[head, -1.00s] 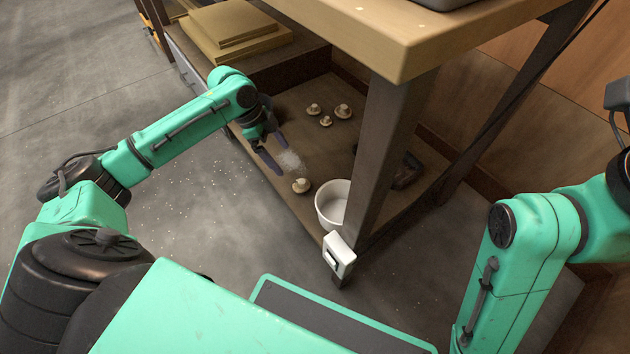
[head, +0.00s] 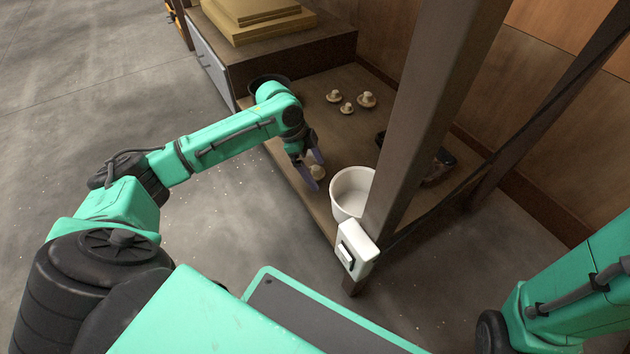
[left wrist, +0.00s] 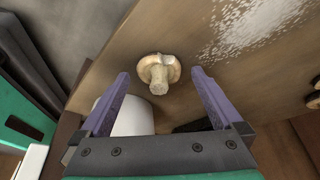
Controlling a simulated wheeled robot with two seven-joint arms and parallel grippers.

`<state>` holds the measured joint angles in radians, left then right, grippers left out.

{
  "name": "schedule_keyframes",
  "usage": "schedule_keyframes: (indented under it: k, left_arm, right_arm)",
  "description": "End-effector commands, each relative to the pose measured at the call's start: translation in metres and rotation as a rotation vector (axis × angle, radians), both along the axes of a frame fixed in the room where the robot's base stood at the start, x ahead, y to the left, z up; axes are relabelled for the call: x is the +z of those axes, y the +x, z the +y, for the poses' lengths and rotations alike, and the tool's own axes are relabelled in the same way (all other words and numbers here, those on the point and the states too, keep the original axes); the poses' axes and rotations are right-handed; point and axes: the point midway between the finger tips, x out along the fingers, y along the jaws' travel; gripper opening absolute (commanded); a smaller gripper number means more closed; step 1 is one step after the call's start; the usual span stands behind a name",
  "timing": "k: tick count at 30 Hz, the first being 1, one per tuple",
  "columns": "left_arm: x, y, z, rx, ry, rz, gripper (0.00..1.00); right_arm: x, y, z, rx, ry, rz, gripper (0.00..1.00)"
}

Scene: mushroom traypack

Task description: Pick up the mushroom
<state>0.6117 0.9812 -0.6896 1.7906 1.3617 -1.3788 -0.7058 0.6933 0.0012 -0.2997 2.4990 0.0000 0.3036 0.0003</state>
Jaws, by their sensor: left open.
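A mushroom (head: 317,171) lies on the low wooden shelf, close to its front edge, between the fingers of my left gripper (head: 312,172). In the left wrist view the mushroom (left wrist: 159,73) shows its pale cap and its stem, which points toward the camera. There my left gripper (left wrist: 160,85) is open, with one purple finger on each side of the mushroom and a gap on both sides. Several other mushrooms, one of them here (head: 367,99), stand farther back on the shelf. My right gripper is out of view.
A white bowl (head: 350,192) stands just right of my left gripper. A dark wooden post (head: 432,100) with a white box (head: 354,248) rises beside it. Boards (head: 258,24) are stacked behind. White grains (left wrist: 255,25) lie on the shelf.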

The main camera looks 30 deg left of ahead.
Motion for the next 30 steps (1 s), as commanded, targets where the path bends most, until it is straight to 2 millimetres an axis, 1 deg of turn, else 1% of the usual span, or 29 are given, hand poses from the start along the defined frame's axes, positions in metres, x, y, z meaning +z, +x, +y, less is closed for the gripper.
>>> schedule_keyframes:
  k: [3,4,5,6,8,9,17,20,22,26,29,30]
  left_arm:
    - [0.003,0.0,0.0,0.0,0.0,-0.001,1.0]
    - [0.003,0.0,0.0,0.0,0.0,-0.001,0.96]
    - [0.003,0.0,0.0,0.0,0.0,-0.001,0.85]
    - [0.003,0.0,0.0,0.0,0.0,-0.001,0.69]
    - [0.003,0.0,0.0,0.0,0.0,-0.001,0.46]
    - [0.003,0.0,0.0,0.0,0.0,0.0,0.39]
    - [0.003,0.0,0.0,0.0,0.0,-0.001,0.38]
    - [0.007,0.0,0.0,0.0,0.0,-0.001,0.38]
    - [0.014,0.0,0.0,0.0,0.0,-0.001,0.38]
    - [0.038,0.0,0.0,0.0,-0.001,-0.001,0.38]
    - [0.066,0.001,0.0,0.0,0.0,-0.002,0.38]
    - [0.08,0.001,0.0,0.0,0.0,-0.003,0.38]
  right_arm:
    - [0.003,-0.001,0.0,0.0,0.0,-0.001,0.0]
    - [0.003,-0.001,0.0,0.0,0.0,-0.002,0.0]
    - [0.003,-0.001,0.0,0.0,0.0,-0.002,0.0]
    - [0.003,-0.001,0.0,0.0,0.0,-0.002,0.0]
    - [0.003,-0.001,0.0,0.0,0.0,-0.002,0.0]
    - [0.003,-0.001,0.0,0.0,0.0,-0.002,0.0]
    - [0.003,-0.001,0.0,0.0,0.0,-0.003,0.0]
    - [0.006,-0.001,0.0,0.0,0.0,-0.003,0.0]
    - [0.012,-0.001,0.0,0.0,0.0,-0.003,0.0]
    - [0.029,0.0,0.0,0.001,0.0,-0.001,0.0]
    - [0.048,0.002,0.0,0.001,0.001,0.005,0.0]
    - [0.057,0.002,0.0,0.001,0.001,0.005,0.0]
